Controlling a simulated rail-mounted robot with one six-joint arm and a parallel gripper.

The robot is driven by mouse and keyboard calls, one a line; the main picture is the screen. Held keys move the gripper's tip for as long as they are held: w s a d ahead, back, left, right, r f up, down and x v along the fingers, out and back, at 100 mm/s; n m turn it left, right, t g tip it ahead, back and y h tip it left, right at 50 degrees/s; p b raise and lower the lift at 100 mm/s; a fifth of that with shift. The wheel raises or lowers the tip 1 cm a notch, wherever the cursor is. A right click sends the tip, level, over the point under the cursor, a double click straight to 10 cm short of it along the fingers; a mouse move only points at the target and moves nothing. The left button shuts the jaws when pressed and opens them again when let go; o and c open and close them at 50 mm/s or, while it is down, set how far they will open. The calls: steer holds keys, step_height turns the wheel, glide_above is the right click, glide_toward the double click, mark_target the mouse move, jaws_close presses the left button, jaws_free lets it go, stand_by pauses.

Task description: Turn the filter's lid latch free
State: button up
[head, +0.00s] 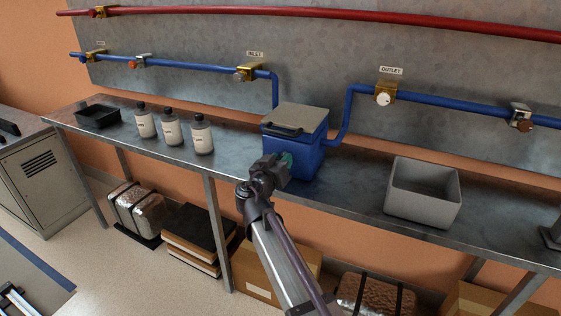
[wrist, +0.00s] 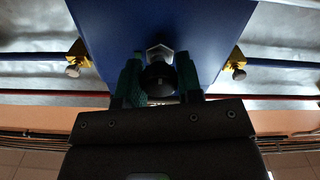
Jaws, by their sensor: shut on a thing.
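The filter is a blue box (head: 307,158) with a pale grey lid (head: 303,116) and a black handle bar (head: 284,131) along the lid's front edge. It stands on the bench, and the lid lies flat on it. In the wrist view the blue front (wrist: 150,22) fills the top middle. The latch (wrist: 158,76) is a dark round knob with a silvery hexagonal piece above it. My gripper (wrist: 160,78) has its green-padded fingers shut on the latch, one at each side. In the head view my gripper (head: 285,164) is at the filter's front, and hides the latch.
Blue pipes join the filter from the inlet valve (head: 246,72) and outlet valve (head: 385,94). Three bottles (head: 173,128) and a black tray (head: 98,116) stand left on the bench. An empty grey bin (head: 423,208) stands right. Bench between filter and bin is clear.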

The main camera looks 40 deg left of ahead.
steer(key=shift+n, duration=0.3)
steer(key=shift+c, duration=0.3)
steer(key=n, duration=0.3)
steer(key=shift+n, duration=0.3)
steer(key=n, duration=0.4)
steer(key=shift+n, duration=0.3)
steer(key=n, duration=0.4)
steer(key=shift+f, duration=0.1)
steer(key=n, duration=0.5)
